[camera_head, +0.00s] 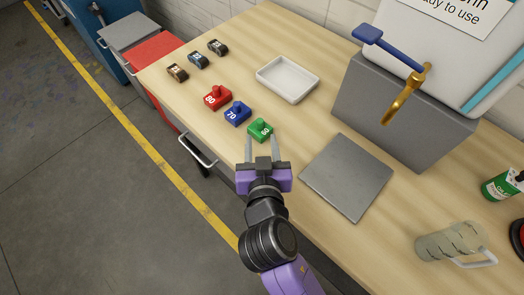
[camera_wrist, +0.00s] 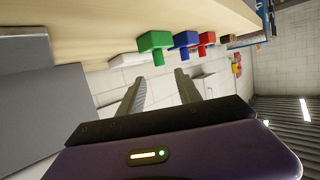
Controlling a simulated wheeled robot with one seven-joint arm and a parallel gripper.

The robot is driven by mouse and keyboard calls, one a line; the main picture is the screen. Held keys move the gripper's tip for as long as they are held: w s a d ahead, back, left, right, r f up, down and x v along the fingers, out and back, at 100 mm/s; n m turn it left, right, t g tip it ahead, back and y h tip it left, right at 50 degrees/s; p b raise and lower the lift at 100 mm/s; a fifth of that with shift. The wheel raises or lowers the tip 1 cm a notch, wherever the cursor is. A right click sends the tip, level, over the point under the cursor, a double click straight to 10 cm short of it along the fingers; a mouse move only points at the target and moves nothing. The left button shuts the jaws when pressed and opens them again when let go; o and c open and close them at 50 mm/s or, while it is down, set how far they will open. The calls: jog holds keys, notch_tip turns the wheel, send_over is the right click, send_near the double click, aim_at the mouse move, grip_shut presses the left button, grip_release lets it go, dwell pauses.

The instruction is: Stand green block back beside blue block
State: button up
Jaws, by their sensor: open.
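The green block (camera_head: 260,130), marked with a number and topped by a knob, stands upright on the wooden bench near its front edge. The blue block (camera_head: 237,113), marked 70, stands beside it to the upper left with a small gap. My gripper (camera_head: 262,146) is open and empty, its fingertips just short of the green block and apart from it. In the wrist view the green block (camera_wrist: 155,41) and blue block (camera_wrist: 185,40) appear above the open fingers (camera_wrist: 158,84), with nothing between them.
A red block (camera_head: 216,97), marked 80, stands beyond the blue one. A white tray (camera_head: 262,77) lies behind the blocks, and a grey plate (camera_head: 346,177) lies to the right. A glass mug (camera_head: 450,243) is at lower right.

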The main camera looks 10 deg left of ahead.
aim_at(316, 231)
jog(key=shift+v, duration=1.4)
jog(key=shift+n+g+y, duration=0.4)
jog(key=shift+n+g, duration=0.1)
jog(key=s+d+f, duration=0.3)
jog(key=s+d, duration=0.1)
jog(key=d, duration=0.1)
jog(key=s+d+f, duration=0.2)
jog(key=s+d, duration=0.1)
jog(key=shift+d+f, duration=0.25)
jog(key=shift+f, duration=0.1)
jog(key=s+d, duration=0.1)
jog(key=s, duration=0.1)
jog(key=s+d, duration=0.4)
jog(key=s, duration=0.1)
jog(key=shift+d+f, duration=0.25)
jog(key=shift+f, duration=0.1)
jog(key=s+d+r+m+h, duration=0.1)
jog(key=s+d+r, duration=0.3)
jog(key=s, duration=0.3)
jog(key=s+d+r+m+t+h, duration=0.1)
jog(key=s+d+r, duration=0.3)
jog(key=s, duration=0.4)
jog(key=shift+d+r+m+h, duration=0.3)
jog(key=shift+d+r+h, duration=0.1)
jog(key=shift+d, duration=0.25)
jog(key=shift+d, duration=0.1)
jog(key=shift+c, duration=0.5)
